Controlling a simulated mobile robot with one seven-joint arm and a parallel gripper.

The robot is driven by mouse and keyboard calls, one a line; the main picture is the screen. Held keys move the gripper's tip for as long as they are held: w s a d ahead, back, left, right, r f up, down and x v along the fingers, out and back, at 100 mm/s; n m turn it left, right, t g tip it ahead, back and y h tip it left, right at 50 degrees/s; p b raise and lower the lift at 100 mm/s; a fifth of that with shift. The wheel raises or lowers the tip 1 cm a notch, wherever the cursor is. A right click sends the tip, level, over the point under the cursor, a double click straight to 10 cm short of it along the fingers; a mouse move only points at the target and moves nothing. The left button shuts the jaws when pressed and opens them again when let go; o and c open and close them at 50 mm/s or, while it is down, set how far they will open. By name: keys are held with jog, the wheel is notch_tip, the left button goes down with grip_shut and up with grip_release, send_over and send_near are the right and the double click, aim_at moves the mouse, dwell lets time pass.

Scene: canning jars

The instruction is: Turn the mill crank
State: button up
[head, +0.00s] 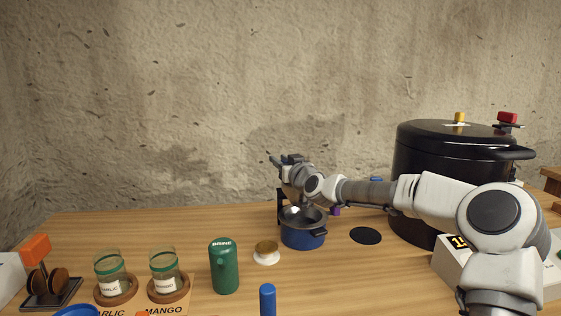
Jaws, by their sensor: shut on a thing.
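A blue pot (303,237) with a grey metal bowl-like top (302,216) stands at the middle back of the table. A black upright piece (281,208) shows just left of it; I cannot tell whether they are joined. My gripper (273,159) is above and behind the pot, with its fingers toward the upper left. It is shut on what seems to be the mill crank. The crank itself is hidden or too small to make out, so its angle cannot be told.
A large black canner (408,160) stands at the right behind my arm. A black disc (365,235) lies right of the pot. The table's left back is clear.

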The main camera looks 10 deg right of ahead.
jog(key=shift+w+r+h, duration=0.1)
jog(key=shift+h, duration=0.3)
grip_shut()
jog(key=shift+s+d+f+m+g+h+p, duration=0.1)
jog(key=shift+d+m+g+h+p, duration=1.9)
jog(key=shift+m+h+p, duration=1.25)
jog(key=shift+s+d+f+m+g+h+p, duration=0.1)
jog(key=shift+d+m+g+h+p, duration=1.55)
jog(key=shift+m+g+h+p, duration=1.55)
jog(key=shift+s+d+m+g+h+p, duration=0.1)
jog(key=shift+d+m+g+h+p, duration=1.7)
jog(key=shift+h, duration=2.35)
jog(key=shift+s+d+m, duration=0.1)
jog(key=shift+d+m, duration=0.05)
jog(key=shift+m, duration=0.5)
jog(key=shift+s+d+m, duration=0.1)
jog(key=shift+m, duration=0.5)
jog(key=o, duration=0.9)
grip_release()
jog(key=shift+c, duration=0.2)
jog(key=shift+o, duration=0.5)
jog(key=shift+r, duration=0.1)
jog(key=shift+a, duration=0.15)
